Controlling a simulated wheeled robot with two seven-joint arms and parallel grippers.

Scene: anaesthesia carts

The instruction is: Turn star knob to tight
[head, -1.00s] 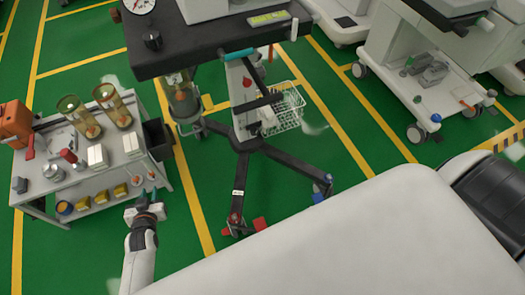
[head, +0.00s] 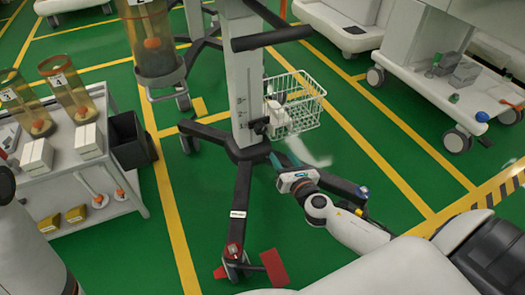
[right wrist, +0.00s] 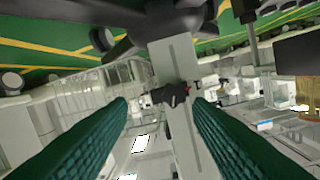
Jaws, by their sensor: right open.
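The star knob (head: 261,126) looks like a small dark knob low on the pale column (head: 242,85) of the wheeled stand, beside the wire basket. In the right wrist view a dark knob with a reddish part (right wrist: 170,94) sits on the column, between and beyond my fingers. My right gripper (head: 283,161) is below and right of the knob, apart from it. Its teal fingers (right wrist: 158,103) are spread with nothing between them. My left gripper is out of view; only part of my left arm shows at the left edge.
A white wire basket (head: 296,103) hangs right of the column, close above my right gripper. The stand's dark legs (head: 240,195) spread over the green floor. A side table (head: 125,190) with canisters stands left. A white cart (head: 420,85) stands at right.

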